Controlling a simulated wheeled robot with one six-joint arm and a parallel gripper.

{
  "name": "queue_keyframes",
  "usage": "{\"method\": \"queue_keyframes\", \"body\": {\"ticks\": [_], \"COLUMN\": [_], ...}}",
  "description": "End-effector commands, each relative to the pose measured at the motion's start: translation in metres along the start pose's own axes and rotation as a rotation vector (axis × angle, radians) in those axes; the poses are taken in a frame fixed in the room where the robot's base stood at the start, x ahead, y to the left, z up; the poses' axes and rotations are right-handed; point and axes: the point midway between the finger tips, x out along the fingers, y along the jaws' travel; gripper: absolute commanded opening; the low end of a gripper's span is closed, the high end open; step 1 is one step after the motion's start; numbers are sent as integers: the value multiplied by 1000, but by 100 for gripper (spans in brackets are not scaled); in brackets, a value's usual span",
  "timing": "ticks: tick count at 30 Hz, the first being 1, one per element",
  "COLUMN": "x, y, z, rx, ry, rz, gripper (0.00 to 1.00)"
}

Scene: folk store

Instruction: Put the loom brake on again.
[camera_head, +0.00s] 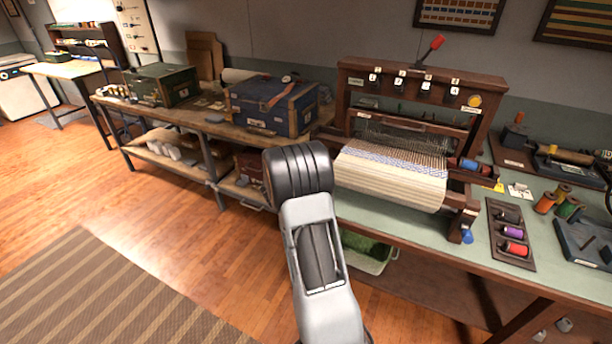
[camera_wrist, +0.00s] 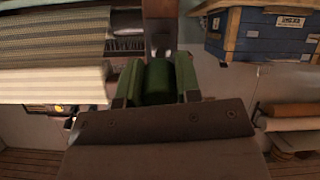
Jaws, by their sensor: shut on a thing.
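The wooden loom (camera_head: 360,72) stands on the right bench with striped cloth on its front; the cloth also shows at the left of the wrist view (camera_wrist: 50,84). A lever with a red knob (camera_head: 435,43) leans up to the right from its top beam. In the wrist view my gripper (camera_wrist: 157,84) is shut on a dark green rounded handle (camera_wrist: 158,80), beside the loom's frame. What the handle joins is unclear; I cannot tell for sure that it is the brake. In the head view my arm hides the gripper and the loom's lower left side.
A blue chest (camera_head: 262,105) stands on the wooden bench left of the loom, close to my gripper in the wrist view (camera_wrist: 262,42). A green chest (camera_head: 160,85) stands farther left. A dark spool tray (camera_head: 508,218) lies right of the loom. The floor at left is clear around a striped rug (camera_head: 110,300).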

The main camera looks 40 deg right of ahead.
Motion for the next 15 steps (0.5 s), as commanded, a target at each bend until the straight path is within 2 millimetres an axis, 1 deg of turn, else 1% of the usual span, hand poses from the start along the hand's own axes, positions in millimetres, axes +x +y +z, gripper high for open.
{"method": "queue_keyframes", "body": {"ticks": [15], "x": [-3], "y": [-5], "z": [2], "rx": [-5], "ry": [-27], "rz": [-11], "gripper": [0]}}
